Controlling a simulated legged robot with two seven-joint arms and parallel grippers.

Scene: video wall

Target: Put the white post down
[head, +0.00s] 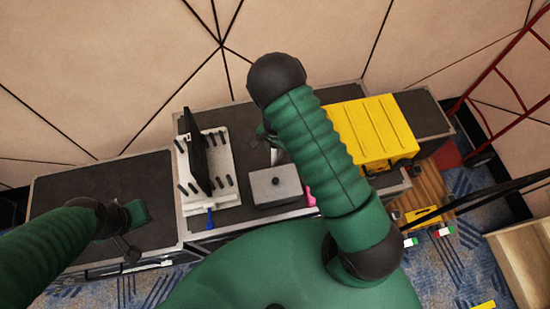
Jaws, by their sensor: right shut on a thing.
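The white post (277,156) shows only as a small pale piece beside my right forearm, at the back edge of a grey block. My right gripper (268,137) is mostly hidden by its own arm and is shut on the post. The grey block (285,188) has a dark round spot on top and sits on the dark case top (240,221). Whether the post touches the block or the case cannot be told. My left gripper (127,250) hangs at the left, over the front edge of the left case; its jaws are too small to read.
A white rack (215,160) with black pegs and an upright black panel (193,150) stands left of the block. A blue item (210,219) and a pink item (311,196) lie nearby. A yellow case (372,135) stands right. The left case top (75,190) is largely clear.

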